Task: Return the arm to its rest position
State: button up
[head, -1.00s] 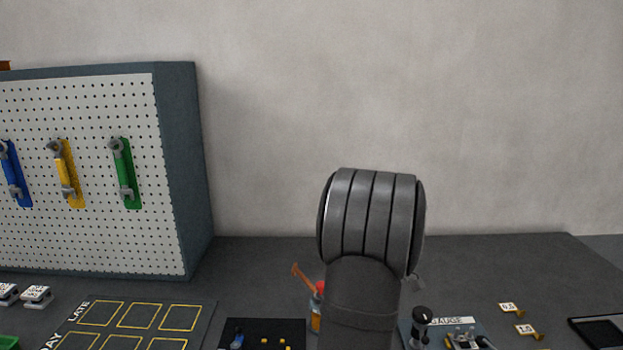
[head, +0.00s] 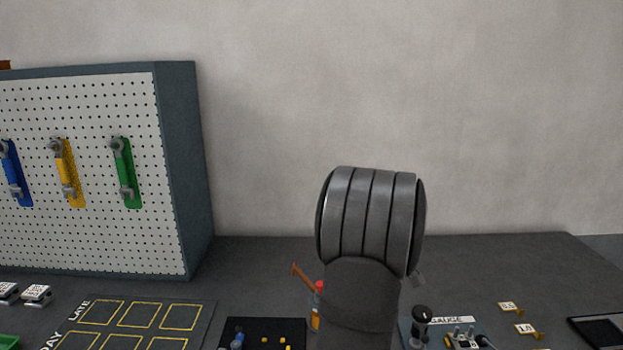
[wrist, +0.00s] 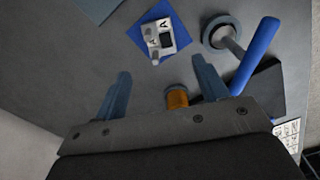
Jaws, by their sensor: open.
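My gripper (wrist: 160,92) shows in the wrist view with its two blue fingers spread apart. It is open and nothing is held between the fingers. An orange cylinder (wrist: 177,97) shows just beyond the palm edge, near the right finger; I cannot tell its distance from the finger. In the head view my dark grey arm stands upright in the middle of the picture and hides the gripper and part of the bench behind it.
A pegboard (head: 90,235) with blue, yellow and green wrenches stands at the left. A mat with yellow-outlined squares (head: 205,310) lies before it. A gauge station (head: 407,335) and small brass tags (head: 510,308) lie right of my arm. The back right bench (head: 500,265) is clear.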

jog(key=w+a+r+m, duration=0.3)
jog(key=a+r+m, duration=0.65)
jog(key=a, duration=0.25)
jog(key=s+a+f+n, duration=0.2)
jog(key=s+a+n, duration=0.2)
jog(key=s+n, duration=0.2)
dwell(0.6)
jog(key=shift+w, duration=0.1)
dwell(0.3)
jog(key=w+d+r+m, duration=0.1)
jog(key=w+d+m, duration=0.4)
jog(key=shift+w+r, duration=0.35)
dwell(0.5)
dwell(0.3)
